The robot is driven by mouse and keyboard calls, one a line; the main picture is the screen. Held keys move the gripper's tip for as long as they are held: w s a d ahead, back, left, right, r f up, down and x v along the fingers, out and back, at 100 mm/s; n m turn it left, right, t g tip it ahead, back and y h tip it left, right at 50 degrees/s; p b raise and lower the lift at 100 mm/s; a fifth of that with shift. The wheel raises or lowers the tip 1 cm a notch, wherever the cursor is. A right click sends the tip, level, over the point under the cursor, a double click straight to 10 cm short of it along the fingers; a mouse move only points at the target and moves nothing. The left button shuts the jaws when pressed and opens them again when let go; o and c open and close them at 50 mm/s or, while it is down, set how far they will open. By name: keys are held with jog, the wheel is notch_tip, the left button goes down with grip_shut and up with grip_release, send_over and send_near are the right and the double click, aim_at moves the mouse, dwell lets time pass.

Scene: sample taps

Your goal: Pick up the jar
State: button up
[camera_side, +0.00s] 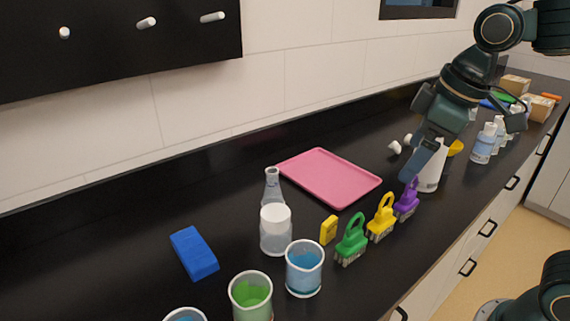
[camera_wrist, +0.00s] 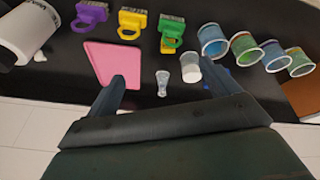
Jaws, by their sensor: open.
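The jar (camera_side: 275,236), clear with a white lid, stands upright on the black counter in front of a clear conical flask (camera_side: 271,186). In the wrist view the jar (camera_wrist: 190,69) shows beside the flask (camera_wrist: 162,82), toward the right finger. My gripper (camera_side: 418,160) hangs above the counter to the right of the jar in the side view, well apart from it. In the wrist view my gripper (camera_wrist: 166,77) has its fingers wide apart with nothing held between them.
A pink tray (camera_side: 330,179) lies behind the jar. Near it are a blue beaker (camera_side: 304,268), a green beaker (camera_side: 251,297), a blue sponge (camera_side: 194,253), a yellow block (camera_side: 328,230), and green (camera_side: 351,239), yellow (camera_side: 381,217) and purple (camera_side: 406,200) brushes. A white container (camera_side: 429,177) stands by my gripper.

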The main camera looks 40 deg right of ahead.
jog(key=w+a+f+n+g, duration=0.25)
jog(key=w+a+n, duration=0.4)
jog(key=w, duration=0.55)
jog(key=n+g, duration=0.1)
jog(key=n, duration=0.3)
send_over(276, 212)
notch_tip(276, 212, down, 7)
jog(key=shift+f, duration=4.3)
jog(key=shift+f, duration=0.15)
jog(key=shift+f, duration=2.45)
jog(key=shift+c, duration=0.4)
jog(key=c, duration=1)
